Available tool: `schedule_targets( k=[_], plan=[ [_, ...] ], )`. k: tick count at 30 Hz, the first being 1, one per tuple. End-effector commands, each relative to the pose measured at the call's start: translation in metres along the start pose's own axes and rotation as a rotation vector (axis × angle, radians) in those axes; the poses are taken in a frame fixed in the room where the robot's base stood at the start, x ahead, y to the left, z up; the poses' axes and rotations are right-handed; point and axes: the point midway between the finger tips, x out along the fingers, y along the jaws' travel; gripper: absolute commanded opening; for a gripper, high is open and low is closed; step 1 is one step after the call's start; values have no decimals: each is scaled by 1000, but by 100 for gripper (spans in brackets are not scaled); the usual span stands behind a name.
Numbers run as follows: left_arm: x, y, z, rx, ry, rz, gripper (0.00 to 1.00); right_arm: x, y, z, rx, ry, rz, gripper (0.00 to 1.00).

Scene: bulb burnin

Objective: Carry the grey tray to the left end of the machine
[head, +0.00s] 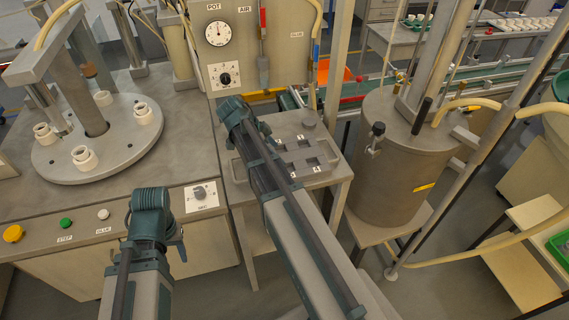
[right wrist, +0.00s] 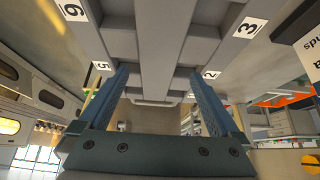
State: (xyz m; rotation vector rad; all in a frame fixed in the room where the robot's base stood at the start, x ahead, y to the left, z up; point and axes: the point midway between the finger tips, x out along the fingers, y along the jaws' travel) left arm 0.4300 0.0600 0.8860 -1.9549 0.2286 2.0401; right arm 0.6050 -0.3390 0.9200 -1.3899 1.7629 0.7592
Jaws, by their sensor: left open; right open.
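The grey tray (head: 325,152) lies on a small stand right of the machine, with raised blocks, dark openings and number labels; my right arm covers its left part. In the right wrist view a grey slotted body (right wrist: 160,20) with number labels, seemingly the tray, fills the top. My right gripper (right wrist: 158,72) is open, with its fingers apart beneath this body; I cannot tell whether they touch it. In the head view its fingers are hidden behind my arm. My left gripper (head: 152,203) is over the machine's front edge, apart from the tray; its fingertips are not clear.
The machine (head: 120,205) has a round turntable (head: 60,155) with several white sockets, front buttons and a dial. A gauge panel (head: 235,40) stands behind. A large metal drum (head: 395,165) with hoses stands close right of the stand. A green conveyor (head: 470,75) runs behind.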

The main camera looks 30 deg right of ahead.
Motion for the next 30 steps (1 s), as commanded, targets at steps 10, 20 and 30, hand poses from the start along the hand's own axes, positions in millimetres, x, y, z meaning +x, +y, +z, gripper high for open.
schedule_targets(
  k=[10,20,30],
  plan=[
    [32,3,-2,0,0,0,50,39,3,-2,1,0,0,99],
    [30,3,-2,0,0,0,50,37,3,-2,0,0,0,72],
    [30,3,-2,0,0,0,50,37,3,-2,0,0,0,11]
  ],
)
